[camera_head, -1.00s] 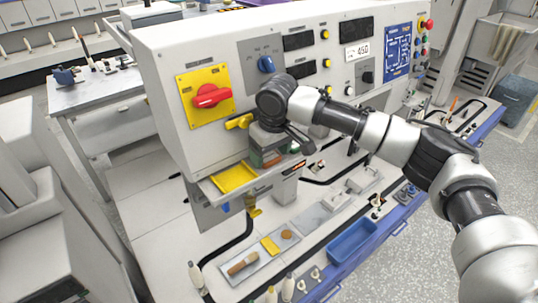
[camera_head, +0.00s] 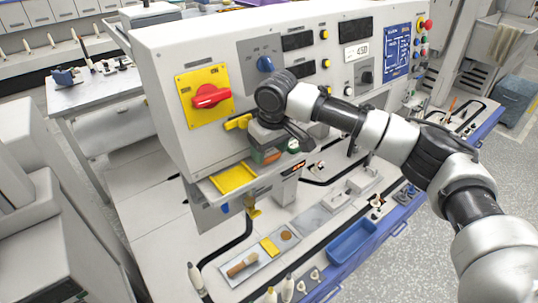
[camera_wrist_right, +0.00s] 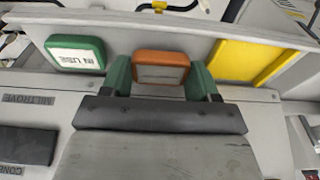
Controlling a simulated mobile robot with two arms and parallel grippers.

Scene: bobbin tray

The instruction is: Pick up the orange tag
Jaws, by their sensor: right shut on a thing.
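The orange tag (camera_wrist_right: 161,69) is a small rounded block with a pale label area. It sits between the green fingers of my right gripper (camera_wrist_right: 161,78) in the right wrist view, and the gripper is shut on it. In the head view my right gripper (camera_head: 268,155) is in front of the panel's lower edge, close to the ledge, and the tag is mostly hidden there. I cannot tell whether the tag touches the ledge. A green tag reading "IN USE" (camera_wrist_right: 76,55) lies to the left of it in the wrist view. My left gripper is not in view.
A yellow tray-like plate (camera_head: 234,178) is left of the gripper, also seen in the wrist view (camera_wrist_right: 246,62). The control panel (camera_head: 160,60) with a red switch (camera_head: 211,96) rises behind. A blue bin (camera_head: 352,240) stands on the bench below.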

